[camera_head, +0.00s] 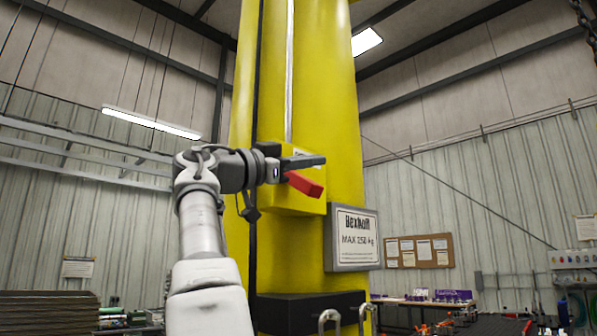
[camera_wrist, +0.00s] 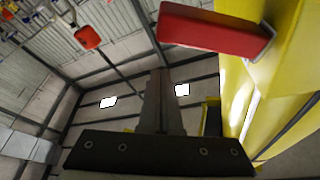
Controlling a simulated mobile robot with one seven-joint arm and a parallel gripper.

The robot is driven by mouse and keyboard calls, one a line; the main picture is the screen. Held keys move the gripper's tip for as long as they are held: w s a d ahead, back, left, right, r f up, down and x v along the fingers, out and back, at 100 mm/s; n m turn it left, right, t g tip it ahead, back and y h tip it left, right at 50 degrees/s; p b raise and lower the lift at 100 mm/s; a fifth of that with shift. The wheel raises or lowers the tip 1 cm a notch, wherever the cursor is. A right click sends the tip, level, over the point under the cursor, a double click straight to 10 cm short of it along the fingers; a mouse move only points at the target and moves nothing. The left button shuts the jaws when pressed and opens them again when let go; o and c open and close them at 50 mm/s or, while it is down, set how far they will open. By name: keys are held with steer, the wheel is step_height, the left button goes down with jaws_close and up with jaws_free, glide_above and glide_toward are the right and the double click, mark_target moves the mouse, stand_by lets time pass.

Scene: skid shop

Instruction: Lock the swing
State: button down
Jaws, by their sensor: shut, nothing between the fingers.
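A red lever (camera_head: 305,184) sticks out from a yellow box (camera_head: 298,205) on the yellow column (camera_head: 328,100). It slopes slightly down to the right in the head view. My gripper (camera_head: 318,160) is shut and empty, just above the lever in the head view. In the wrist view the red lever (camera_wrist: 208,28) shows large at the top, to the right of my gripper's shut fingers (camera_wrist: 160,78). A gap shows between the fingers and the lever in the wrist view. A label on the yellow box is partly hidden behind my gripper.
A grey sign (camera_head: 353,238) marked MAX 250 kg is fixed to the column below right of the box. A black bracket with metal hooks (camera_head: 329,318) sits lower down. A black cable (camera_head: 254,90) runs along the column behind my arm. Open air lies right of the column.

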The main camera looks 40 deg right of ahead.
steer(key=b+v, duration=0.3)
steer(key=v, duration=0.7)
steer(key=shift+r, duration=0.2)
steer(key=w+d+f+n+t+y, duration=0.4)
steer(key=d+f+n+t+y, duration=0.1)
steer(key=d+f+n, duration=0.35)
step_height(320, 180, down, 13)
steer(key=n+t+y, duration=0.2)
steer(key=n+y, duration=0.3)
steer(key=n, duration=0.1)
steer(key=s+a+f+n+y, duration=0.3)
steer(key=s+a+f, duration=0.3)
steer(key=f, duration=0.6)
steer(key=s+a+f+n+y, duration=0.3)
steer(key=s+a+f, duration=0.4)
steer(key=f, duration=0.5)
steer(key=s+a+f+n+g+y, duration=0.1)
steer(key=s+a+f+n+y, duration=0.2)
steer(key=a+f, duration=0.7)
steer(key=s+f+y, duration=0.2)
steer(key=s, duration=0.1)
steer(key=shift+s+f+p, duration=0.3)
steer(key=shift+p, duration=0.05)
steer(key=shift+d, duration=0.2)
